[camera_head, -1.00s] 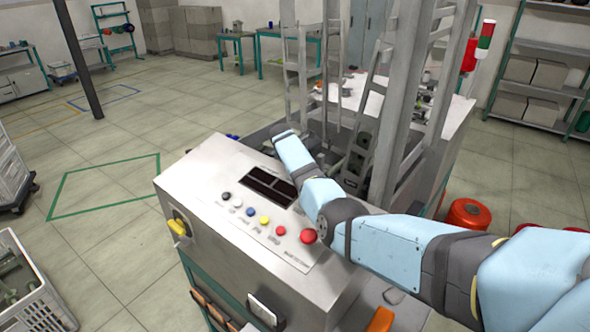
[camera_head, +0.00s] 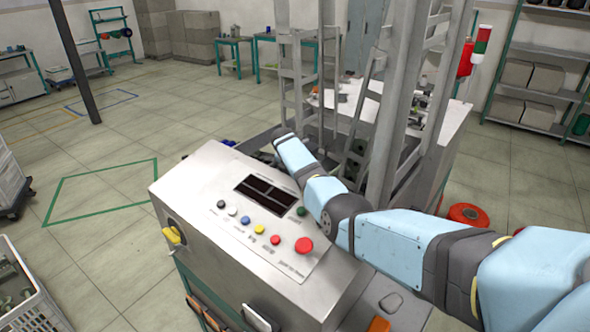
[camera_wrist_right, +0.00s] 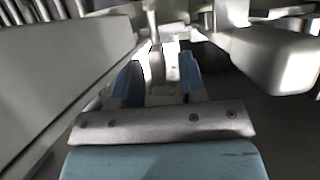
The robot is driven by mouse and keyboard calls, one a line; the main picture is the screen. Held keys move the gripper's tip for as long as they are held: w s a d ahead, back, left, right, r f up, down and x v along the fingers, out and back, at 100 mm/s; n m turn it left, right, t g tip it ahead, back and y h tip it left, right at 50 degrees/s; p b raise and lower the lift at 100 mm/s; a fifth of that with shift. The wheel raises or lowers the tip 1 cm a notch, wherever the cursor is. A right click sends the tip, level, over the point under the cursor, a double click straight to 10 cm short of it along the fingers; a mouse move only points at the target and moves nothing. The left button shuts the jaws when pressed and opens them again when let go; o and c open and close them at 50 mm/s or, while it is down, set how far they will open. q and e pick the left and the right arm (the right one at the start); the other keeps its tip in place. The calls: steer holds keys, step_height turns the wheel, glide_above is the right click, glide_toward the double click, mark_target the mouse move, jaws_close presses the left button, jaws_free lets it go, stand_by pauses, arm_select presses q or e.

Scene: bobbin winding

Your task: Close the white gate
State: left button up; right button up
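The pale grey ladder-like frames (camera_head: 302,85) rise behind the control console. I cannot tell which part of the machine is the white gate. My right arm reaches in from the right over the console, and its far end is beside these frames; its fingers are hidden in the head view. In the right wrist view my right gripper (camera_wrist_right: 160,82) has two blue fingers standing apart. A bright pale part shows behind and between them; I cannot tell whether they touch it. A large pale panel (camera_wrist_right: 60,60) lies close on the left. My left gripper is not in view.
The console (camera_head: 215,170) carries several coloured buttons, including a red one (camera_head: 303,245). A thick grey post (camera_head: 395,110) stands close behind my right arm. A red-orange spool (camera_head: 467,214) is on the floor at right. A white crate (camera_head: 30,300) is at lower left. Floor at left is open.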

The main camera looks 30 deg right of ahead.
steer(key=v, duration=1.3)
steer(key=shift+r+p, duration=0.3)
steer(key=shift+p, duration=0.05)
steer(key=shift+s+a, duration=0.1)
steer(key=shift+s, duration=0.1)
